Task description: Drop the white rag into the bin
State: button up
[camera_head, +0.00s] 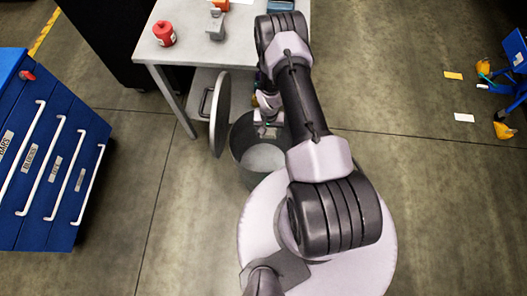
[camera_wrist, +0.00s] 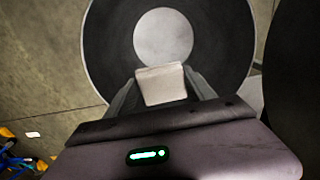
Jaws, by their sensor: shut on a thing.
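The white rag (camera_wrist: 162,84) is between the two fingers of my gripper (camera_wrist: 160,92) in the wrist view, and the gripper is shut on it. The bin (camera_head: 240,148) is round and dark with a lighter bottom, and its lid stands open at its left. In the wrist view, the bin (camera_wrist: 222,48) lies behind the rag, with its open mouth facing the camera. In the head view my gripper (camera_head: 268,130) is over the bin's mouth, and my arm hides part of the bin. The rag is too small to make out clearly there.
The upright lid (camera_head: 220,115) is close to the left of my gripper. A grey table (camera_head: 190,45) behind it holds a red container (camera_head: 164,34) and other items. A blue drawer cabinet (camera_head: 45,160) stands at the left. The floor to the right is mostly clear.

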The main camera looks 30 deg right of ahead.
notch_tip(320, 180, down, 4)
jog(key=shift+r+b, duration=0.1)
jog(key=shift+b, duration=0.9)
jog(key=o, duration=1.4)
jog(key=shift+r, duration=0.1)
jog(key=shift+o, duration=0.2)
notch_tip(320, 180, up, 17)
jog(key=p, duration=0.5)
jog(key=shift+r, duration=0.2)
